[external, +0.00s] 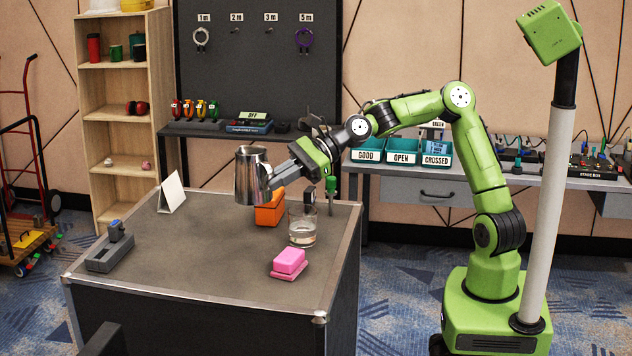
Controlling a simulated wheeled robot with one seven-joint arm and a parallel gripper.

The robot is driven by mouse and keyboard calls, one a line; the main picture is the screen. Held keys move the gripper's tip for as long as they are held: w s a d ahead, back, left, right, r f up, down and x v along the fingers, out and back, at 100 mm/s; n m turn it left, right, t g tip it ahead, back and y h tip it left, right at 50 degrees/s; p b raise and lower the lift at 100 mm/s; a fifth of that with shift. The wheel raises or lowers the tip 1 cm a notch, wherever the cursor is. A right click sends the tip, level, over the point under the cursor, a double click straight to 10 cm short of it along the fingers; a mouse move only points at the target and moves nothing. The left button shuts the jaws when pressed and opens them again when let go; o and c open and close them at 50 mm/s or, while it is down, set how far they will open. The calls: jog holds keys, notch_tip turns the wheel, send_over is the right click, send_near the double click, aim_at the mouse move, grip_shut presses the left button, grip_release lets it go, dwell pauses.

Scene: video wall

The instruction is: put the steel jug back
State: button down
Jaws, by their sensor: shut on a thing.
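The steel jug (250,178) is a shiny metal cylinder, held upright above the grey-topped table (200,250). My gripper (268,176) reaches in from the right and is shut on the jug's right side. The jug hangs in the air over the table's back half, apart from the tabletop. Its handle is not clearly seen; the gripper fingers cover that side.
On the table stand an orange block (270,208), a glass with some clear liquid (302,226), a pink block (288,263), a white folded card (172,193) and a grey device (110,250). The table's front middle is clear. A shelf (120,100) stands behind left.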

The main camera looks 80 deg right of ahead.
jog(key=w+a+f+p, duration=0.3)
jog(key=w+a+p, duration=0.15)
jog(key=w, duration=0.55)
notch_tip(320, 180, down, 10)
jog(key=shift+b, duration=0.75)
jog(key=c, duration=1.7)
grip_release()
jog(key=o, duration=0.4)
jog(key=shift+o, duration=0.2)
jog(key=shift+s, duration=0.1)
